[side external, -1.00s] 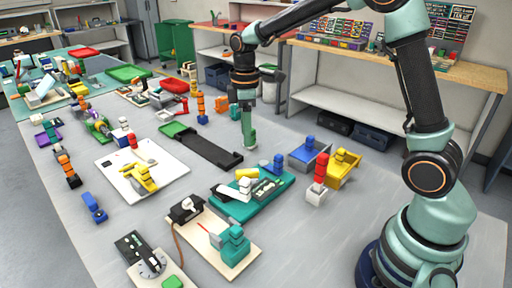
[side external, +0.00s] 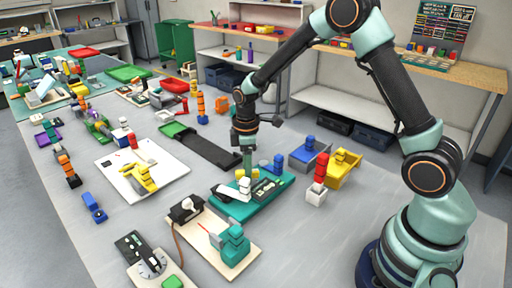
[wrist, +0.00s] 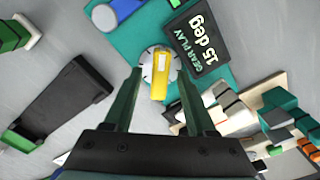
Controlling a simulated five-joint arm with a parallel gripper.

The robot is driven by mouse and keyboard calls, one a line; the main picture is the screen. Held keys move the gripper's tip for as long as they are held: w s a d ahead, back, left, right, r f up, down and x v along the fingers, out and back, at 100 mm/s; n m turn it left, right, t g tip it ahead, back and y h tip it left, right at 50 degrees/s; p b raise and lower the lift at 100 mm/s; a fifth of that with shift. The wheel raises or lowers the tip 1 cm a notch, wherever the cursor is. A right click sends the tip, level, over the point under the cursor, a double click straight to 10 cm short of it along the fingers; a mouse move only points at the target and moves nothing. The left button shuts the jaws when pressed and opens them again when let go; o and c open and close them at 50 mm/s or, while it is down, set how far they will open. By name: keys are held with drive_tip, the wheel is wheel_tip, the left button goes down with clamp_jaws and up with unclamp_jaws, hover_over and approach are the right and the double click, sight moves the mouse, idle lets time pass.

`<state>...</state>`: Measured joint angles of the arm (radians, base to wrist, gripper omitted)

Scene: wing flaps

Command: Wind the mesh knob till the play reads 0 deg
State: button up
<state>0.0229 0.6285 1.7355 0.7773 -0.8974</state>
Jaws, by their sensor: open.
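The teal fixture (side external: 252,207) lies mid-bench in the side view and fills the upper middle of the wrist view (wrist: 205,52). A yellow bar-shaped knob (wrist: 160,76) stands on a white marked dial (wrist: 147,68). I take it as the mesh knob. My gripper (wrist: 160,82) is open, its two green fingers apart on either side of the knob, with visible gaps. In the side view my gripper (side external: 246,170) is low over the fixture's rear left part; contact cannot be told.
A blue part (wrist: 125,9) with a grey round end sits at the fixture's edge. A black tray (side external: 208,150) lies behind it. A blue bin (side external: 306,156) and yellow bin (side external: 346,168) stand to the right. A beige board (side external: 205,250) lies in front.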

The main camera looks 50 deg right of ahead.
clamp_jaws()
drive_tip(key=m, duration=0.5)
drive_tip(key=shift+m, duration=0.3)
drive_tip(key=m, duration=1.2)
drive_tip(key=shift+m, duration=0.4)
drive_tip(key=m, duration=0.5)
drive_tip(key=shift+r, duration=0.1)
drive_tip(key=shift+m, duration=0.3)
